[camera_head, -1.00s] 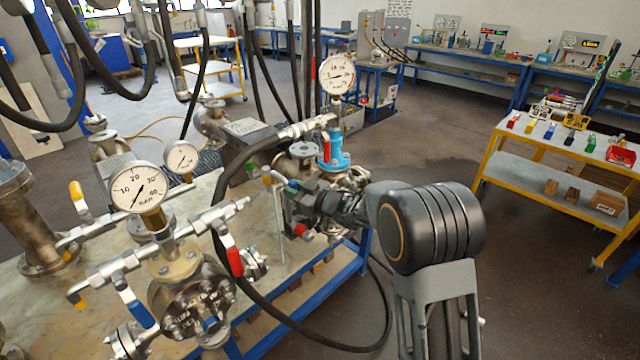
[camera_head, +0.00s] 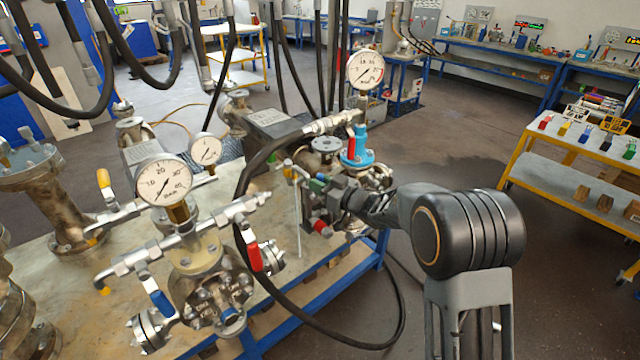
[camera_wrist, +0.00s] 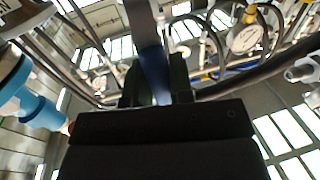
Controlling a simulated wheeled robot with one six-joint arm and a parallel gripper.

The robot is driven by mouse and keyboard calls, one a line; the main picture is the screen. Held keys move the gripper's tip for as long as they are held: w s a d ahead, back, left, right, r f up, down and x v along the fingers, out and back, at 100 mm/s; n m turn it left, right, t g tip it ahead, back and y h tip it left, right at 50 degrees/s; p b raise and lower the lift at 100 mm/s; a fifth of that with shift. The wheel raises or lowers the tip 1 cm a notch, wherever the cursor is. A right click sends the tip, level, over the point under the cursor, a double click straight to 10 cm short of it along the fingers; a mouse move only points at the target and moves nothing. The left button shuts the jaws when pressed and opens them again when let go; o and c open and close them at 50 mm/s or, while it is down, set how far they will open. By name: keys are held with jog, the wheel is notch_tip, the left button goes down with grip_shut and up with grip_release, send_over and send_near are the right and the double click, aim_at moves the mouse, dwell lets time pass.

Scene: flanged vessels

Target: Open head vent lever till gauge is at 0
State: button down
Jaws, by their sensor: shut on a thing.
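My gripper (camera_head: 318,187) is at the rear vessel on the bench, shut on a lever. In the wrist view, a dark blue lever handle (camera_wrist: 155,75) runs between the two jaws (camera_wrist: 157,92). In the head view my gripper hides most of this lever. A round gauge (camera_head: 365,70) stands above the blue fitting (camera_head: 357,150) on the rear vessel. Its needle is too small to read surely. A larger gauge (camera_head: 164,180) on the front vessel has its needle toward the lower left. A smaller gauge (camera_head: 205,149) stands behind it.
A black hose (camera_head: 250,290) loops down around the front of the bench. A red lever (camera_head: 254,256) and a blue lever (camera_head: 160,302) hang on the front vessel. A yellow-framed table (camera_head: 540,150) stands at the right. The floor between is clear.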

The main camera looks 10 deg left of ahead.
jog(key=c, duration=1)
grip_release()
jog(key=b+v, duration=0.2)
jog(key=v, duration=1.2)
jog(key=shift+b, duration=0.35)
jog(key=shift+f, duration=0.1)
